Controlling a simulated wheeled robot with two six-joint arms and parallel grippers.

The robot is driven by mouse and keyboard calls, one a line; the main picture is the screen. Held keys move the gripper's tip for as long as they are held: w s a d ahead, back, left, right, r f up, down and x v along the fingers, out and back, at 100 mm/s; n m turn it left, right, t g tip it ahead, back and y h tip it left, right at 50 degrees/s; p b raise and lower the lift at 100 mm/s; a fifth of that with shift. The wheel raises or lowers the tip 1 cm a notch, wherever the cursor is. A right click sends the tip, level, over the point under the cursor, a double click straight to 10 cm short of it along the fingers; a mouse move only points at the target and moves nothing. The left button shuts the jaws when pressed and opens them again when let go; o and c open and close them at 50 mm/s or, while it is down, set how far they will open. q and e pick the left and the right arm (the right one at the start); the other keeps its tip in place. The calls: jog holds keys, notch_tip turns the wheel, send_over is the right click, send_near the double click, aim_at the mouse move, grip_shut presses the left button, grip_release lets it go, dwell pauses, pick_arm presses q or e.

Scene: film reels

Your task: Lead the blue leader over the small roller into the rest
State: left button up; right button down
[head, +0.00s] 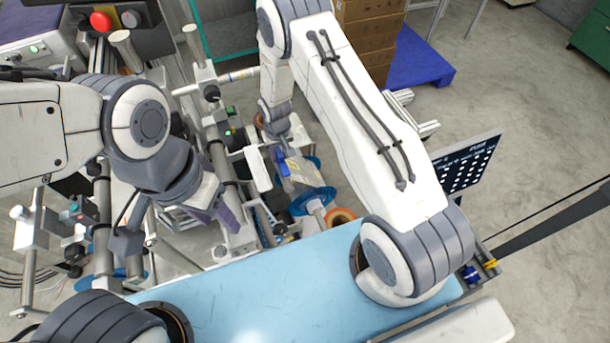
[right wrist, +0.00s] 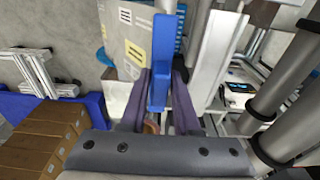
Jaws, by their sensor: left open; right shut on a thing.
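The blue leader (right wrist: 161,62) is a flat upright blue strip between the two purple fingers of my right gripper (right wrist: 160,100) in the right wrist view. In the head view the blue leader (head: 283,160) shows as a small blue patch beside the blue-flanged reel (head: 310,204), with pale film stretched there. My right gripper (head: 278,142) is shut on it, its fingers mostly hidden. My left gripper (head: 208,216) is open and empty, left of the leader near the machine's rollers. I cannot tell which roller is the small one, and I cannot make out the rest.
Long grey rollers (right wrist: 285,100) stand right of my right gripper, with a white upright plate (right wrist: 215,55) between. In the head view, a light blue bench top (head: 270,290) lies in front and a black perforated panel (head: 467,165) at right. Cardboard boxes (head: 368,40) stand behind.

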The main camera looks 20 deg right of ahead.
jog(key=shift+r, duration=0.1)
jog(key=a+r+p, duration=0.3)
jog(key=a+r, duration=0.4)
jog(key=shift+s+a+r+p, duration=0.15)
jog(key=shift+p, duration=0.15)
dwell(1.5)
